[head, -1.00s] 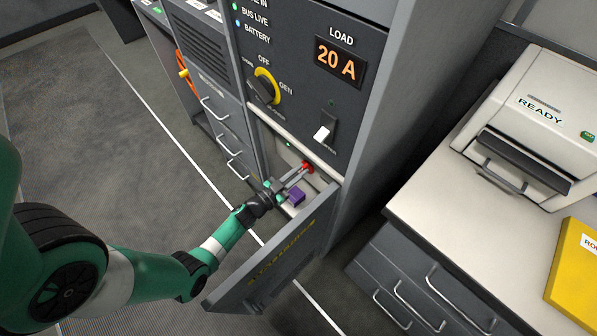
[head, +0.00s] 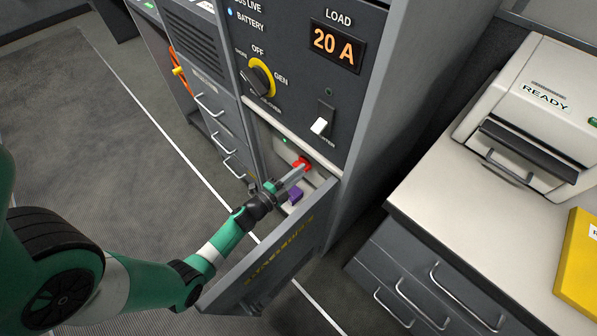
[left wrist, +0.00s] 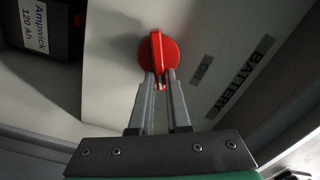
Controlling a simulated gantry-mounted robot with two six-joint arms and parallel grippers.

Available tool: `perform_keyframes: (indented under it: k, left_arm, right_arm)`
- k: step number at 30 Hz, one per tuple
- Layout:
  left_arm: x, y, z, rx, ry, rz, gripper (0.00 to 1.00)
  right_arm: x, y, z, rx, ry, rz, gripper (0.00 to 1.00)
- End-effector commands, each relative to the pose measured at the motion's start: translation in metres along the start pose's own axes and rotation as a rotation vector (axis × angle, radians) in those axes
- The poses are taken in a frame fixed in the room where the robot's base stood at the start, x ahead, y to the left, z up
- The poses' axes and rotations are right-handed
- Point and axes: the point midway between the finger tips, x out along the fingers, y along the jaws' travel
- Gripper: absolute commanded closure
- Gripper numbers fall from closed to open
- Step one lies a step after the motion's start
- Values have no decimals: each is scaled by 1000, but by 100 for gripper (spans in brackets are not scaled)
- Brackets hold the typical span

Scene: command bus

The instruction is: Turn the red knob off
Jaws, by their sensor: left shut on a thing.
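The red knob (head: 303,162) is on the inner wall of a low open compartment in the grey cabinet. In the left wrist view the knob (left wrist: 172,52) is a round red disc with a raised grip bar. The bar stands almost upright in that picture. My left gripper (head: 297,172) reaches into the compartment from the left. In the left wrist view its two fingers (left wrist: 160,78) are shut on the lower end of the bar, one on each side. The BATTERY label (left wrist: 240,76) is right of the knob. My right gripper is not in view.
The compartment's door (head: 270,260) hangs open beside my left arm. A purple block (head: 296,195) is near my gripper. Above are a yellow-ringed selector (head: 262,80) and a white switch (head: 320,126). A counter (head: 470,215) stands to the right.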

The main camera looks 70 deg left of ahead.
Motion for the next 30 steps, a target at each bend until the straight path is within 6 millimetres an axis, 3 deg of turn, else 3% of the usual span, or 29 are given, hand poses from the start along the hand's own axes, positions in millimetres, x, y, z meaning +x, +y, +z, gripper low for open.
perform_keyframes:
  k: [15,30]
  left_arm:
    - [0,7,2,380,-1,2,100]
    - [0,8,2,468,-1,2,100]
  right_arm:
    - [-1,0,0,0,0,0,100]
    - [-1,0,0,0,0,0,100]
